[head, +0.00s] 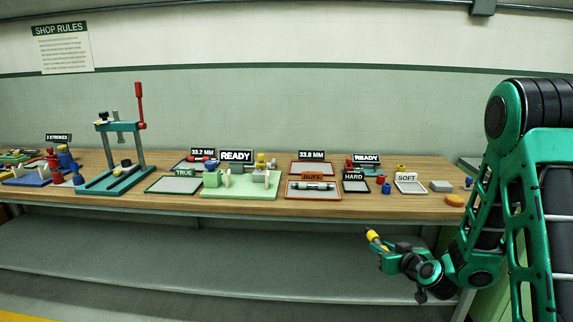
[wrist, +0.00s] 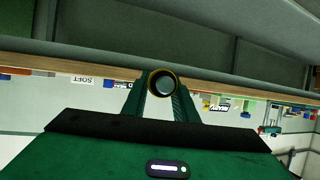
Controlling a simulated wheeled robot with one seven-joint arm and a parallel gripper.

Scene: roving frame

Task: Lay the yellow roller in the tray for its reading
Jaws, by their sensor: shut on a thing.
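My gripper (head: 381,247) is shut on the yellow roller (head: 373,236). It holds it in front of the bench, below the level of the top, clear of everything. In the wrist view the roller (wrist: 162,84) shows end-on between the fingers, a dark round end with a yellow rim. On the bench, one tray (head: 296,170) stands at the back under a 33.8 MM sign (head: 311,155). Another tray (head: 180,165), partly hidden, stands under a 33.2 MM sign (head: 203,152). Which tray is meant for the roller I cannot tell.
In front are trays marked TRUE (head: 160,189), BUFF (head: 292,196) with a metal roller in it, HARD (head: 355,188) and SOFT (head: 411,189). A green fixture (head: 255,192) with a READY sign and a teal press (head: 122,127) stand left. An orange disc (head: 455,200) lies at the right edge.

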